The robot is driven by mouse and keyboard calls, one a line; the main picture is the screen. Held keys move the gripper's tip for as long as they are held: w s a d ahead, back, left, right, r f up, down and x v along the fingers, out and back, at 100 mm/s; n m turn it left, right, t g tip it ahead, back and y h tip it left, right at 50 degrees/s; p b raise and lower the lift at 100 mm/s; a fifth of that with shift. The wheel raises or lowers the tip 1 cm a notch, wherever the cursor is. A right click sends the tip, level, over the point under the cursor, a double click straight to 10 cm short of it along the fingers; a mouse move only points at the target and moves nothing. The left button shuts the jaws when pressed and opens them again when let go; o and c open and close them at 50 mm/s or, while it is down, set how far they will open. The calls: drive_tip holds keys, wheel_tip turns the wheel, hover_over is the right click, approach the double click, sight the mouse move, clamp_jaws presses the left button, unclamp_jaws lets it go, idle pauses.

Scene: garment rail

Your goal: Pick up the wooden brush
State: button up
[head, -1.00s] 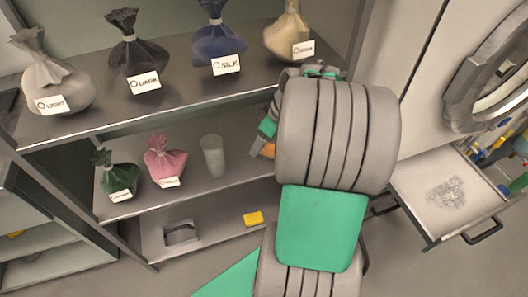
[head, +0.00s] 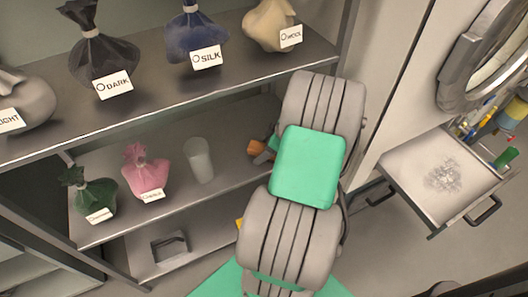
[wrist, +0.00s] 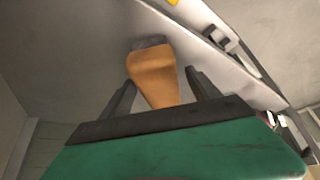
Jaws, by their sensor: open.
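The wooden brush (wrist: 154,75) is orange-brown with a dark grey bristle end. In the wrist view its handle points toward my gripper (wrist: 160,92), whose two dark fingers stand open on either side of the handle. I cannot tell whether either finger touches it. In the head view a small part of the brush (head: 259,148) shows on the middle shelf, at its right end. My arm hides most of my gripper and the rest of the brush there.
The middle shelf (head: 235,127) also holds a grey cup (head: 200,160), a pink bag (head: 144,170) and a green bag (head: 92,196). Several labelled bags stand on the upper shelf (head: 150,98). An open drawer (head: 412,178) sticks out at the right.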

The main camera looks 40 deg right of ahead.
sight(259, 148)
drive_tip(key=shift+f, duration=0.2)
idle(0.4)
clamp_jaws()
idle(0.6)
drive_tip(key=shift+r, duration=0.15)
drive_tip(key=shift+d+r, duration=0.1)
drive_tip(key=shift+r, duration=0.5)
drive_tip(key=r, duration=0.1)
drive_tip(key=r+p, duration=0.1)
drive_tip(key=r, duration=0.1)
drive_tip(key=shift+s+a+r, duration=0.2)
drive_tip(key=shift+s+r, duration=0.1)
drive_tip(key=shift+s, duration=0.1)
drive_tip(key=s+a+r+p, duration=0.1)
drive_tip(key=s+a+r, duration=0.6)
drive_tip(key=s, duration=0.4)
drive_tip(key=shift+r, duration=0.7)
